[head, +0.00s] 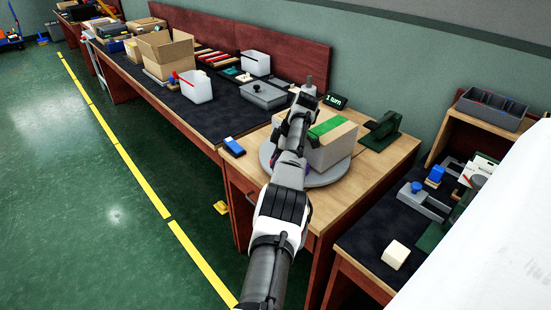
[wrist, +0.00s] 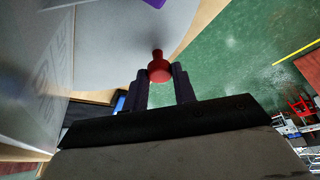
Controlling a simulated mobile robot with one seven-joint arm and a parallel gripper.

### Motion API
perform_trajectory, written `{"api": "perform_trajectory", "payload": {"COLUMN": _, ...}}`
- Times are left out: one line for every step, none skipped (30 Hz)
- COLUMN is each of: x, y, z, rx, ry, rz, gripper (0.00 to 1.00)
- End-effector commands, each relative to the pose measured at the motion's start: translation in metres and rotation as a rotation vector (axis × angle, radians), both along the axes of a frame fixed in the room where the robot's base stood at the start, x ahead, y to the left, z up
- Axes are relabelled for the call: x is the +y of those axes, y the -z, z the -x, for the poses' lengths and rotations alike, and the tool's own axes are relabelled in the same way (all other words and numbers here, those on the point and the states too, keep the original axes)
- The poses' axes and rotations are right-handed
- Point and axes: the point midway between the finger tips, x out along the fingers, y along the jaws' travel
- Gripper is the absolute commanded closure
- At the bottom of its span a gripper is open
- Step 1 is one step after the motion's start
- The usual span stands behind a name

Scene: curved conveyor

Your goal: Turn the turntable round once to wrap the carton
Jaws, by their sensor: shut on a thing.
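The turntable (head: 333,178) is a grey disc on the wooden bench top; its pale surface also fills the upper left of the wrist view (wrist: 112,45). The carton (head: 337,153) stands upright on it, with a green strip across its top; one side shows at the left of the wrist view (wrist: 38,85). My gripper (wrist: 160,76) is shut on a red knob (wrist: 158,56) at the turntable's edge. In the head view my arm hides the knob and the fingertips. I cannot tell whether film covers the carton.
A small sign reading "1 turn" (head: 336,101) and a dark green device (head: 382,131) stand behind the carton. A dark-topped bench with boxes adjoins at left; a lower bench (head: 385,245) is at right. Green floor lies open at left.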

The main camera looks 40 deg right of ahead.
Motion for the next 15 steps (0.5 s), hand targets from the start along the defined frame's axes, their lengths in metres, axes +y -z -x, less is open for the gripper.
{"api": "perform_trajectory", "payload": {"x": -0.0002, "y": -0.001, "z": 0.0001, "rx": -0.002, "ry": -0.003, "rz": 0.0, "gripper": 1.0}}
{"api": "perform_trajectory", "payload": {"x": -0.0002, "y": -0.0011, "z": 0.0001, "rx": -0.002, "ry": -0.004, "rz": 0.0, "gripper": 1.0}}
{"api": "perform_trajectory", "payload": {"x": -0.0003, "y": -0.0011, "z": 0.0002, "rx": -0.001, "ry": -0.004, "rz": 0.0, "gripper": 1.0}}
{"api": "perform_trajectory", "payload": {"x": -0.0003, "y": -0.0012, "z": 0.0003, "rx": -0.001, "ry": -0.005, "rz": 0.0, "gripper": 1.0}}
{"api": "perform_trajectory", "payload": {"x": -0.0002, "y": -0.0013, "z": 0.0002, "rx": -0.001, "ry": -0.005, "rz": 0.0, "gripper": 1.0}}
{"api": "perform_trajectory", "payload": {"x": -0.0003, "y": -0.0013, "z": 0.0003, "rx": -0.001, "ry": -0.005, "rz": 0.0, "gripper": 1.0}}
{"api": "perform_trajectory", "payload": {"x": -0.0003, "y": -0.0014, "z": 0.0002, "rx": -0.001, "ry": -0.005, "rz": 0.0, "gripper": 1.0}}
{"api": "perform_trajectory", "payload": {"x": -0.0003, "y": -0.0014, "z": 0.0002, "rx": -0.001, "ry": -0.005, "rz": 0.0, "gripper": 1.0}}
{"api": "perform_trajectory", "payload": {"x": -0.0003, "y": -0.0014, "z": 0.0002, "rx": -0.001, "ry": -0.005, "rz": 0.0, "gripper": 1.0}}
{"api": "perform_trajectory", "payload": {"x": -0.0002, "y": -0.0013, "z": 0.0002, "rx": -0.001, "ry": -0.005, "rz": 0.0, "gripper": 1.0}}
{"api": "perform_trajectory", "payload": {"x": -0.0003, "y": -0.0014, "z": 0.0002, "rx": -0.001, "ry": -0.005, "rz": 0.0, "gripper": 1.0}}
{"api": "perform_trajectory", "payload": {"x": -0.0002, "y": -0.0013, "z": 0.0002, "rx": -0.001, "ry": -0.005, "rz": 0.0, "gripper": 1.0}}
{"api": "perform_trajectory", "payload": {"x": -0.0002, "y": -0.0013, "z": 0.0002, "rx": -0.001, "ry": -0.005, "rz": 0.0, "gripper": 1.0}}
{"api": "perform_trajectory", "payload": {"x": -0.0002, "y": -0.0013, "z": 0.0002, "rx": -0.001, "ry": -0.005, "rz": 0.0, "gripper": 0.72}}
{"api": "perform_trajectory", "payload": {"x": -0.0002, "y": -0.0013, "z": 0.0002, "rx": -0.001, "ry": -0.005, "rz": 0.0, "gripper": 0.67}}
